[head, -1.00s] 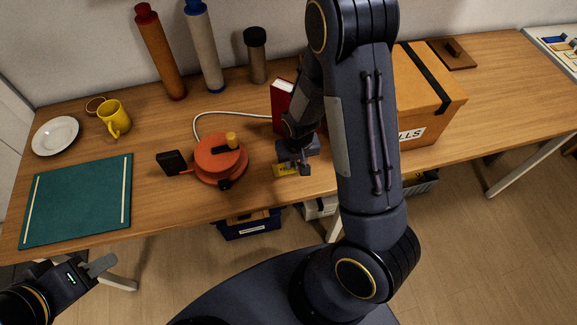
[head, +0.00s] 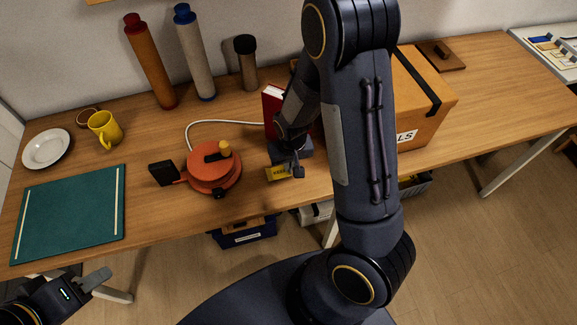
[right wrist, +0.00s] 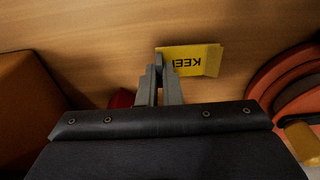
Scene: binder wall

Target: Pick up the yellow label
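The yellow label (head: 278,173), with dark lettering, is at the front part of the desk, right of the orange round device. It also shows in the right wrist view (right wrist: 195,60), its letters upside down. My right gripper (head: 297,170) is at the label's right end in the head view. In the right wrist view its two fingers (right wrist: 160,65) are nearly together, with the label's end between their tips. The label looks slightly raised and tilted; the gap beneath is hard to judge. My left gripper (head: 98,282) is low at the left, off the desk; its finger gap is unclear.
The orange round device (head: 213,167) with a white cable stands left of the label. A red binder (head: 271,108) and a cardboard box (head: 425,100) stand behind my right arm. A green mat (head: 70,212), yellow mug (head: 105,128) and plate (head: 46,148) are at the left.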

